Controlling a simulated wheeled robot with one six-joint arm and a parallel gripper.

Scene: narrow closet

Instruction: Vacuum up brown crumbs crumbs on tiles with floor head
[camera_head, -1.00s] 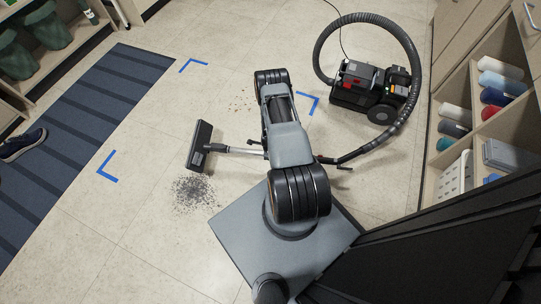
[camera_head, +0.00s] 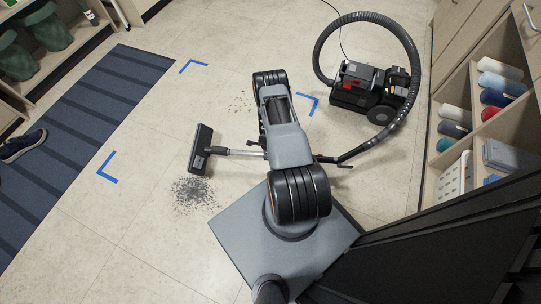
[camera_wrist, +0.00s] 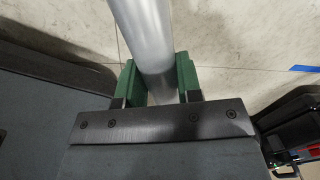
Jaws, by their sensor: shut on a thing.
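The brown crumbs (camera_head: 238,103) are a thin scatter on the tiles, left of my arm in the head view, and the arm may hide some. The black floor head (camera_head: 201,150) lies on the tiles below and left of them, apart from them. Its silver tube (camera_head: 235,152) runs right, under my arm. In the wrist view my gripper (camera_wrist: 159,88) is shut on the tube (camera_wrist: 146,35), with a green finger on each side. The arm hides the gripper in the head view. A dark grey debris patch (camera_head: 192,194) lies just below the floor head.
The black vacuum body (camera_head: 372,92) stands at upper right, joined by a curved hose (camera_head: 330,37). Blue corner marks (camera_head: 107,168) lie on the floor. A dark striped mat (camera_head: 75,135) and a shoe (camera_head: 22,145) are left. Shelves with rolls (camera_head: 500,66) stand right. Tiles at lower left are clear.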

